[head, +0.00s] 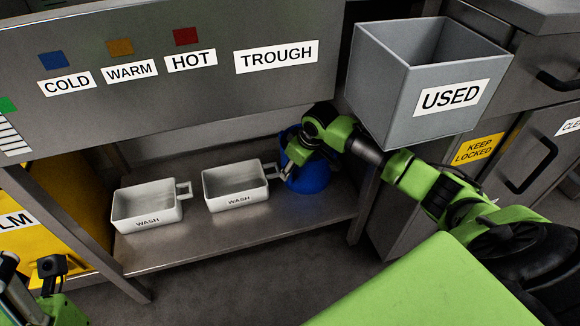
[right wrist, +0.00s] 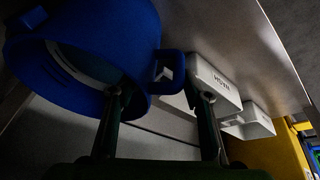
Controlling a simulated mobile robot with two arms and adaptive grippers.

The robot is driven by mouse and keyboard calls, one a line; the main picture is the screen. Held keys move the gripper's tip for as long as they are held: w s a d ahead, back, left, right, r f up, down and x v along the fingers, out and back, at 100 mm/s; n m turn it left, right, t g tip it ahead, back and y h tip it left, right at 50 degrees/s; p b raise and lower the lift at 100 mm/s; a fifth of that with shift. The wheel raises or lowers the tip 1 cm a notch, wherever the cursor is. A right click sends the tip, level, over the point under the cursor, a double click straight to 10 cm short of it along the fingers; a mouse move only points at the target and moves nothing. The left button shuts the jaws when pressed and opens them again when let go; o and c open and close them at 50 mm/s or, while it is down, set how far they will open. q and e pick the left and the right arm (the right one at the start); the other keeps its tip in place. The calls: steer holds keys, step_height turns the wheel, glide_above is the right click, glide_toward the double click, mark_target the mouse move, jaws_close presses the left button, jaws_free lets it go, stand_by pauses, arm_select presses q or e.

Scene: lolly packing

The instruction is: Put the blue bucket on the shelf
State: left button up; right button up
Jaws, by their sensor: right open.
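The blue bucket (head: 308,178) stands on the low steel shelf (head: 255,228) under the trough, at the right end beside a white tub. My right gripper (head: 295,158) is at the bucket and covers part of it. In the right wrist view the bucket (right wrist: 95,40) fills the upper left, and its blue side lug (right wrist: 167,72) shows between the two spread fingers of the right gripper (right wrist: 158,95). The fingers are open; whether one touches the bucket I cannot tell. Part of my left arm shows at the lower left of the head view; its fingers are not clear.
Two white WASH tubs (head: 148,207) (head: 236,187) with handles stand left of the bucket. The grey USED bin (head: 425,85) is above right, over my right arm. The TROUGH panel (head: 180,75) overhangs the shelf. A yellow container (head: 65,200) is at the left. The shelf's front strip is bare.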

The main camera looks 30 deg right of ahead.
steer(key=p+v, duration=0.1)
steer(key=v, duration=0.4)
steer(key=shift+p, duration=0.35)
steer(key=shift+w, duration=0.1)
